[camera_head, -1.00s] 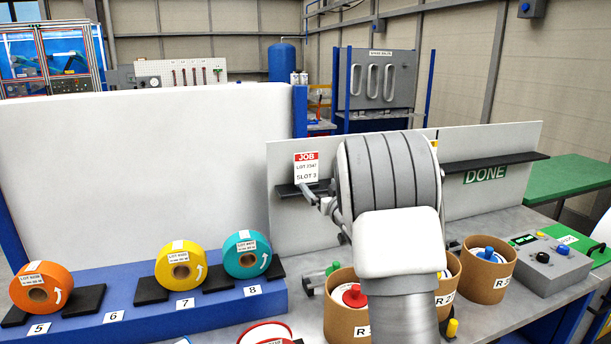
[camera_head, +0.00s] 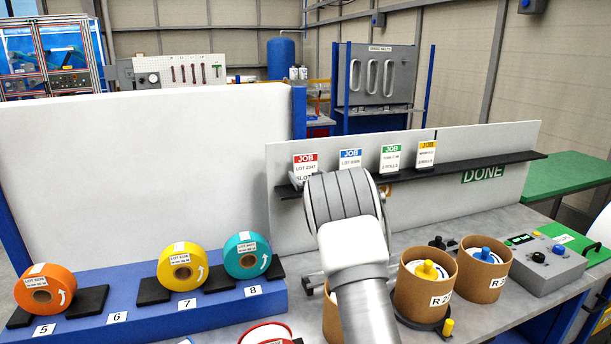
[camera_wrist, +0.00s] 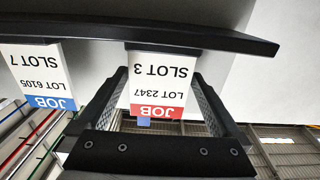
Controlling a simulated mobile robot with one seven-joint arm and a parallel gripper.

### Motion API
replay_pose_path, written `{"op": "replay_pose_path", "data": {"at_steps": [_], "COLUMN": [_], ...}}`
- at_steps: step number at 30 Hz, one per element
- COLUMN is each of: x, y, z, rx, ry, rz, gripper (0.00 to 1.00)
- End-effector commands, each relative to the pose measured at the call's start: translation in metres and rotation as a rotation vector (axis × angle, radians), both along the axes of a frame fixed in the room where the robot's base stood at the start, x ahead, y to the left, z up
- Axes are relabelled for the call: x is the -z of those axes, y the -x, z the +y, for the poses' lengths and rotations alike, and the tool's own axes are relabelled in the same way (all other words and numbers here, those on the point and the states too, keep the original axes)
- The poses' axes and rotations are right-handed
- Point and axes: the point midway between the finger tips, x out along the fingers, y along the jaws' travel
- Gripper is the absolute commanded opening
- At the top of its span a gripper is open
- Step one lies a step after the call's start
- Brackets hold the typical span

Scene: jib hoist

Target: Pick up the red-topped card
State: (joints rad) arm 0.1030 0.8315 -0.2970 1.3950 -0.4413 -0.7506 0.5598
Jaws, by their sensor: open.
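The red-topped card (camera_head: 305,162) reads JOB, LOT 2347 and stands at the left end of the dark shelf (camera_head: 459,166). My arm hides part of its lower edge in the head view. In the wrist view, which is upside down, the card (camera_wrist: 158,82) reads SLOT 3, with its base in a dark holder at the shelf. My gripper (camera_wrist: 159,72) is open, with one finger on each side of the card. I cannot tell whether either finger touches it.
A blue-topped card (camera_head: 350,159), a green-topped card (camera_head: 390,158) and a yellow-topped card (camera_head: 426,155) stand further right on the shelf. Cardboard tubs (camera_head: 424,290) stand below, right of my arm. Tape rolls (camera_head: 181,262) sit on a blue rack at left.

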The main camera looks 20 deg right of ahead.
Motion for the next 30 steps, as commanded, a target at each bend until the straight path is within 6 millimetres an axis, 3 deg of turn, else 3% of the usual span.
{"op": "replay_pose_path", "data": {"at_steps": [6, 14, 24, 25, 30], "x": [-0.0004, -0.0001, -0.0002, -0.0002, -0.0008], "y": [-0.0132, -0.0138, -0.0137, -0.0136, -0.0137], "z": [0.0, 0.0001, 0.0001, 0.0001, 0.0001], "rx": [0.0, 0.0, 0.0, 0.0, 0.0], "ry": [0.0, 0.0, -0.001, -0.001, 0.0], "rz": [0.0, 0.0, 0.0, 0.0, -0.001], "gripper": [1.0, 0.98, 0.37, 0.33, 0.33]}}
